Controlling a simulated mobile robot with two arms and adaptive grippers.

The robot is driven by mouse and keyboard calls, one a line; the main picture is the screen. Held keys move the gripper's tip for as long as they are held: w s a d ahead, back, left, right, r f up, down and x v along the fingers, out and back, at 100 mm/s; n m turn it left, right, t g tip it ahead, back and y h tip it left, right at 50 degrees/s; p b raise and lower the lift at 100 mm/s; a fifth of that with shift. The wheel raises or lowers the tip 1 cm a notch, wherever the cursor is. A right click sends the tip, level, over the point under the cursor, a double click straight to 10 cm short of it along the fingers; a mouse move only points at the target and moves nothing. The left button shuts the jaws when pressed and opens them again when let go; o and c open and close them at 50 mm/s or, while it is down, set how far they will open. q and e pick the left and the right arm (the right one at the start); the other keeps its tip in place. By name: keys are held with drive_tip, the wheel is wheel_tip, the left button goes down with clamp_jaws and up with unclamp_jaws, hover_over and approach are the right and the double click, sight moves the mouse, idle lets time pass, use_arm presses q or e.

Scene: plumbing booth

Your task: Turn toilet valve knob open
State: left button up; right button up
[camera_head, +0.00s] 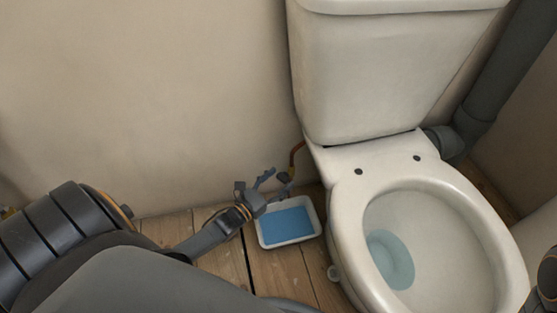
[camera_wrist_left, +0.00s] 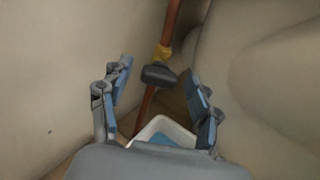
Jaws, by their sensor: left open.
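The valve knob (camera_wrist_left: 158,74) is a dark, blocky handle on a copper pipe (camera_wrist_left: 171,22) with a yellow fitting (camera_wrist_left: 163,52), seen in the left wrist view. My left gripper (camera_wrist_left: 155,88) is open, its two blue-grey fingers on either side of the knob in that view, without visible contact. In the head view the left gripper (camera_head: 275,181) is low by the wall, left of the toilet (camera_head: 342,190). There the pipe (camera_head: 296,153) shows as a short orange-brown piece, and the knob is hard to make out near the fingers.
A white tray (camera_head: 317,232) with blue inside stands on the wooden floor (camera_head: 222,262) just below the gripper; it also shows in the left wrist view (camera_wrist_left: 183,132). The wall (camera_head: 150,100) and toilet bound the narrow space. A grey drain pipe (camera_head: 490,100) stands at right.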

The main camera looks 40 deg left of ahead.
use_arm(q)
drive_tip(key=c, duration=1.2)
drive_tip(key=shift+o, duration=0.2)
